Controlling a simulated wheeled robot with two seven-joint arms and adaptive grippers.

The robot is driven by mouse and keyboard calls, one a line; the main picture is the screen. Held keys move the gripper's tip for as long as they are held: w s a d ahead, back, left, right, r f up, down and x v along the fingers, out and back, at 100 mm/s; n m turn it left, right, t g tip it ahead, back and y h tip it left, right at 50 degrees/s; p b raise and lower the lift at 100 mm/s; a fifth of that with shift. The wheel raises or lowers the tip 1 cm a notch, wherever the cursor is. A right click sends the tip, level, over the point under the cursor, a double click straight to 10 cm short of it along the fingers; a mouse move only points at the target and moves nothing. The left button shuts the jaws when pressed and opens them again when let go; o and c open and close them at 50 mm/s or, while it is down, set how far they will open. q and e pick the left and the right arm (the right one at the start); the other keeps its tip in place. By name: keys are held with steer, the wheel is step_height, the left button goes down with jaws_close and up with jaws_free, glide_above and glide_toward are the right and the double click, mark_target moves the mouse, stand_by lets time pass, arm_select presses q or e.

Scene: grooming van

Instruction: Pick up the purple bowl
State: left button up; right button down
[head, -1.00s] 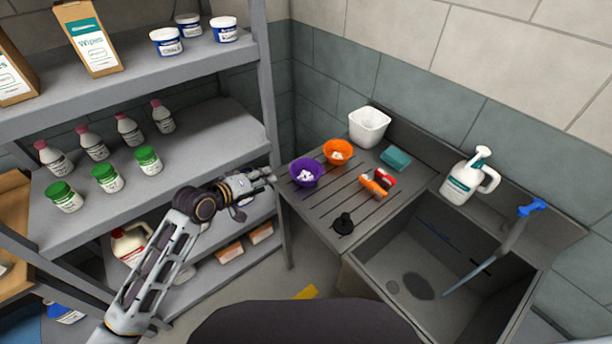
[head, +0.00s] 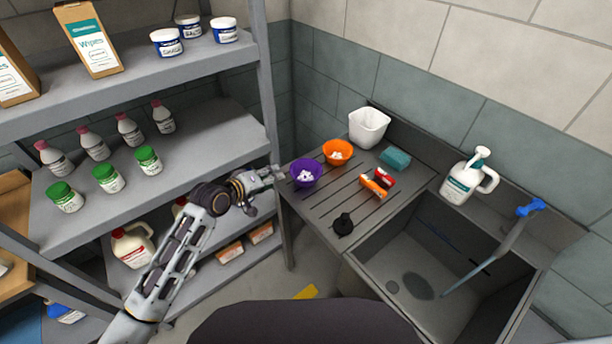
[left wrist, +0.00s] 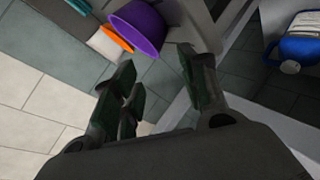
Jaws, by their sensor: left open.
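The purple bowl (head: 305,173) stands upright on the ribbed drainboard beside the sink, near its left edge, with small white pieces inside. In the left wrist view the purple bowl (left wrist: 139,26) shows beyond the fingers, its rim partly in front of the orange bowl. My left gripper (head: 280,172) is just left of the purple bowl, at about the drainboard's left edge. In the left wrist view my left gripper (left wrist: 158,68) has its fingers spread apart with nothing between them. A small gap to the bowl seems to show. My right gripper is not in view.
An orange bowl (head: 338,152) stands just behind the purple one. A shelf post (head: 268,100) stands close to my left gripper.

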mark_target(292, 170)
arm_select(q)
steer(key=shift+x, duration=2.2)
steer(key=shift+w+d, duration=0.1)
steer(key=shift+w, duration=0.05)
steer(key=shift+p+x, duration=0.45)
steer(key=shift+x, duration=2)
jaws_close()
